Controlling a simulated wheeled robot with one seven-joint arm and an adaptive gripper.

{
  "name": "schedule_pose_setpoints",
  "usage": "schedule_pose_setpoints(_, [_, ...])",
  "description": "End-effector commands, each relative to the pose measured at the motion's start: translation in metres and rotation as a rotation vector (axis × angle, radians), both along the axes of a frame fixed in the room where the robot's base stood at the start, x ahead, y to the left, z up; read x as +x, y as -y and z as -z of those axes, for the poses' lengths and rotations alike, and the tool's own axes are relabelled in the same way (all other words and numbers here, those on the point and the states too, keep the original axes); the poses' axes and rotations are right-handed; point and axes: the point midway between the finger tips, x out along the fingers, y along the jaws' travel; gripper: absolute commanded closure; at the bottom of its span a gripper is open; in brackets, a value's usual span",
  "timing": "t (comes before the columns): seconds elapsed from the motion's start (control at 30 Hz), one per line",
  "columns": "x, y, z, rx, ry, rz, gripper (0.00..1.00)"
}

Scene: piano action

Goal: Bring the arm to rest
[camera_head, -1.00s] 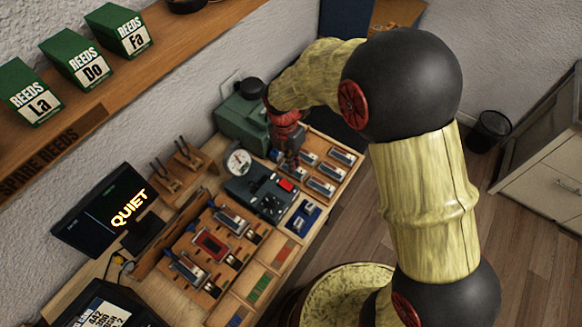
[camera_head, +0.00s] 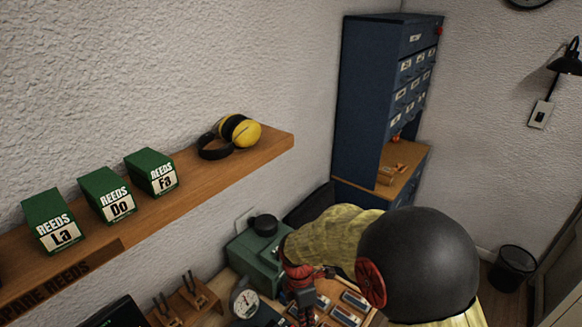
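My arm shows at the lower right of the head view, with a dark round joint and a pale yellow, bamboo-like link. The link runs left to a red wrist, and my gripper (camera_head: 304,300) hangs below it over the bench. The gripper is small and dark here, and its fingertips are not clear, so I cannot tell whether it is open or shut. It is beside the green machine (camera_head: 262,262) and above the tray of small metal reed parts (camera_head: 345,317). Much of the bench is below the picture.
A wooden shelf (camera_head: 215,177) holds green reed boxes (camera_head: 107,195) and yellow ear defenders (camera_head: 238,130). A dial gauge (camera_head: 244,302) and wooden stands (camera_head: 185,300) are on the bench. A blue drawer cabinet (camera_head: 370,100) stands behind. A black bin (camera_head: 512,268) is at the right.

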Motion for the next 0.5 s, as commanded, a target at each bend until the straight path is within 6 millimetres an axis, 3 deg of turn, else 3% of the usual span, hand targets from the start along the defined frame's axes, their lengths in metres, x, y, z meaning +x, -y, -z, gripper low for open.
schedule_pose_setpoints(0.27, [-0.042, 0.023, -0.037, -0.055, 0.076, 0.666, 1.00])
schedule_pose_setpoints(0.5, [-0.083, 0.061, -0.080, -0.007, 0.195, 1.280, 1.00])
